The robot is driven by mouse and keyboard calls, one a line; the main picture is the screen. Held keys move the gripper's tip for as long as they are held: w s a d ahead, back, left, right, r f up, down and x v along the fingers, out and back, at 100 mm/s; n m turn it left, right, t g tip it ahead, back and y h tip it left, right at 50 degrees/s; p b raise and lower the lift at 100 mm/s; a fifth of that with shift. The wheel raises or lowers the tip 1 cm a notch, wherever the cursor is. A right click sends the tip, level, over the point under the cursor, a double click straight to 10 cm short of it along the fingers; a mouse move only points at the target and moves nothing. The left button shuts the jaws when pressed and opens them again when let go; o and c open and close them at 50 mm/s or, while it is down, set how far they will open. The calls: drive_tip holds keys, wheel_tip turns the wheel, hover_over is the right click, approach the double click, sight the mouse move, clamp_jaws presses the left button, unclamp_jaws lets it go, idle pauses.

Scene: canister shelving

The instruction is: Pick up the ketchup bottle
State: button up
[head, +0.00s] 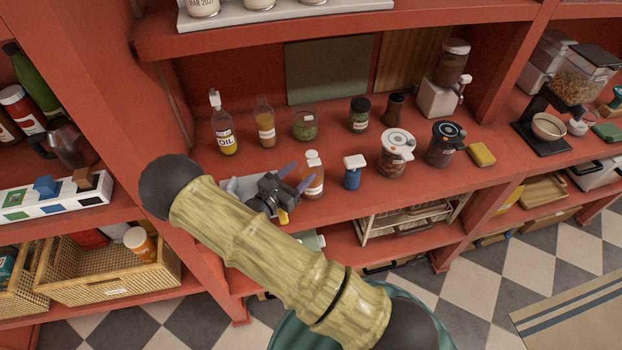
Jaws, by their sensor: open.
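A small bottle (313,187) with a white cap, a pale label and reddish-brown contents stands upright on the red middle shelf. It may be the ketchup; I cannot read its label. My gripper (302,174) is open just left of this bottle, its two purple fingers pointing right toward it. One finger reaches behind the bottle's left side and the other is close to its front left. I cannot tell whether either touches it. Nothing shows held between the fingers. My arm covers the shelf's front left.
An oil bottle (223,132) and an amber bottle (265,122) stand behind my gripper. A blue shaker (352,173) is close on the right, then lidded jars (396,153). A green jar (305,125) stands behind. The upper shelf (240,38) overhangs the back.

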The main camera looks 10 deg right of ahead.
sight(311, 163)
drive_tip(key=p+x, duration=0.1)
drive_tip(key=x, duration=0.1)
drive_tip(key=p+x, duration=0.2)
drive_tip(key=shift+w+d+r+p, duration=0.1)
drive_tip(key=shift+d+r+p, duration=0.15)
drive_tip(key=shift+d+p, duration=0.1)
drive_tip(key=shift+w+d+f, duration=0.15)
drive_tip(key=shift+w+d, duration=0.1)
drive_tip(key=shift+s, duration=0.1)
clamp_jaws()
